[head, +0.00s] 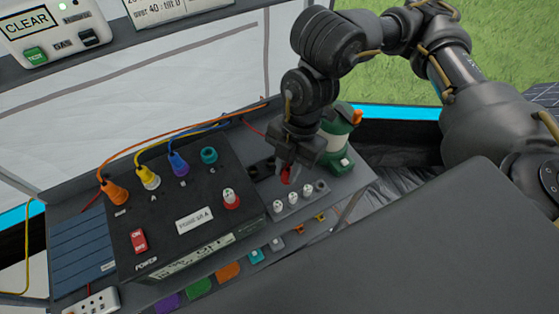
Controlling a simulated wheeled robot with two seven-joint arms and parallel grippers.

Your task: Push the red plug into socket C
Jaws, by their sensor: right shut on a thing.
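The red plug (286,176) is between the fingers of my right gripper (288,168), which is shut on it. Plug and gripper are at the right of the black panel box (160,225), over or beside a small grey rack; I cannot tell whether the plug touches it. A teal ring-shaped socket (209,155) without a plug is at the top right of the box, to the right of the blue-purple plug (178,164). It is the third in the row after those marked A and B; its own letter is too small to read. My left gripper is not in view.
A yellow plug (149,179) and an orange plug (115,192) with cables occupy the box's left side. A red-white knob (231,199) and red power switch (138,241) stick up from it. The grey rack (292,208) has white pegs.

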